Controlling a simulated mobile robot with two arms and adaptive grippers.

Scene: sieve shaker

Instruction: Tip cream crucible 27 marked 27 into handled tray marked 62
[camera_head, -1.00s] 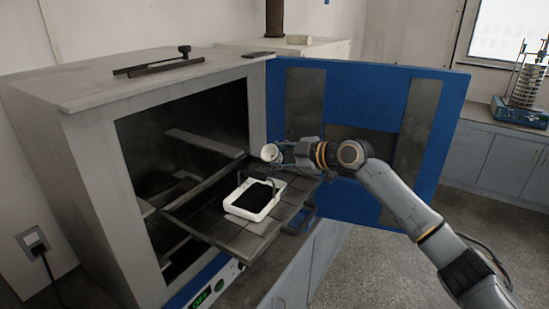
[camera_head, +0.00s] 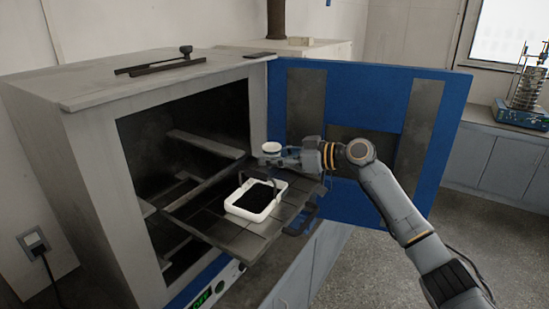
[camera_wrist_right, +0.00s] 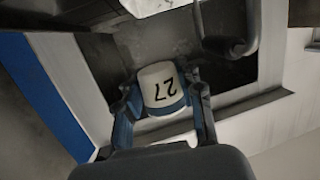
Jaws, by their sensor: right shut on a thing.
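The cream crucible 27 (camera_head: 270,147) is upright in my right gripper (camera_head: 279,158), above and just behind the handled tray. In the right wrist view the crucible (camera_wrist_right: 160,84) shows a black 27, upside down, and the gripper's fingers close on both its sides. The handled tray (camera_head: 233,209) is white with dark handles and rests on the pulled-out oven shelf. Dark material covers its floor. Its mark 62 cannot be read here. The crucible's inside is too small to make out. My left gripper is out of view.
The oven (camera_head: 85,150) stands at left with its cavity open. Its blue door (camera_head: 437,115) is swung wide behind my right arm. The slatted shelf (camera_head: 190,213) juts out beneath the tray. A sieve shaker (camera_head: 525,95) stands on the far right counter.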

